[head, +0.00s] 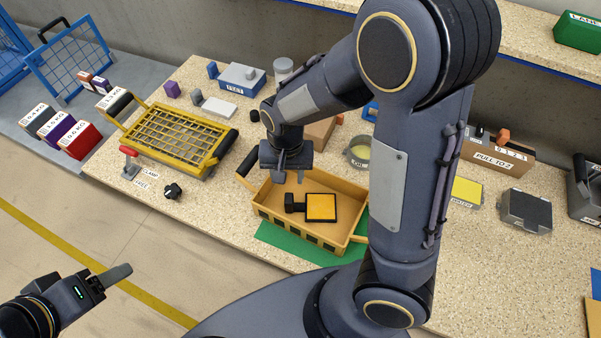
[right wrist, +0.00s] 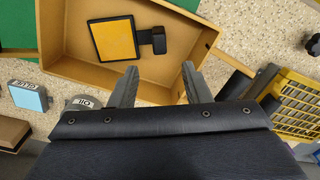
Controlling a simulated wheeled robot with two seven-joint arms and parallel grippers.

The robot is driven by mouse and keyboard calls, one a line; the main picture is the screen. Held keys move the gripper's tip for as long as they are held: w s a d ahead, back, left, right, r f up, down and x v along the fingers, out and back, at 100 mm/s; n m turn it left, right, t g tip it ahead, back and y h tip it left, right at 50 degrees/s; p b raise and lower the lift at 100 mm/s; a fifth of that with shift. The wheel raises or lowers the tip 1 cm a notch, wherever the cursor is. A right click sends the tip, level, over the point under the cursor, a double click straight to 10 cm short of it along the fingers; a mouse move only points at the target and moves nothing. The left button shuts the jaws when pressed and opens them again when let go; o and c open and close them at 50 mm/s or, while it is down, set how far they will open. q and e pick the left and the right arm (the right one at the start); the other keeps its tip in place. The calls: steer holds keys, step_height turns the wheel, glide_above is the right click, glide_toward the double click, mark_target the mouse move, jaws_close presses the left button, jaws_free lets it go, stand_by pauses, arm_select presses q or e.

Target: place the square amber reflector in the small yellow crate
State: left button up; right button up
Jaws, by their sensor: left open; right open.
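The square amber reflector (head: 320,207) has a black frame and a black stem block on its left. It lies flat inside the small yellow crate (head: 284,223), on the crate floor. The right wrist view also shows the reflector (right wrist: 114,39) inside the crate (right wrist: 60,62), apart from the fingers. My right gripper (head: 289,178) is open and empty, over the crate's back left part, beside the reflector. Its two spread fingers show in the right wrist view (right wrist: 157,84). My left gripper (head: 112,277) is at the lower left, away from the table, with nothing seen in it.
A green mat (head: 288,245) lies under the crate. A yellow wire-grid tray (head: 172,137) stands to the left, with a black knob (head: 173,191) and a clamp lever (head: 129,160) before it. A tin (head: 358,152) stands behind the crate. My right arm hides the table's middle right.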

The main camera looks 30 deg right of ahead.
steer(key=s+d+r+n+t+y, duration=0.3)
steer(key=s+d+r+t, duration=0.1)
steer(key=s+r, duration=1)
steer(key=shift+s+d+n+t+y, duration=0.2)
steer(key=shift+n+t+y, duration=0.15)
steer(key=shift+t, duration=0.55)
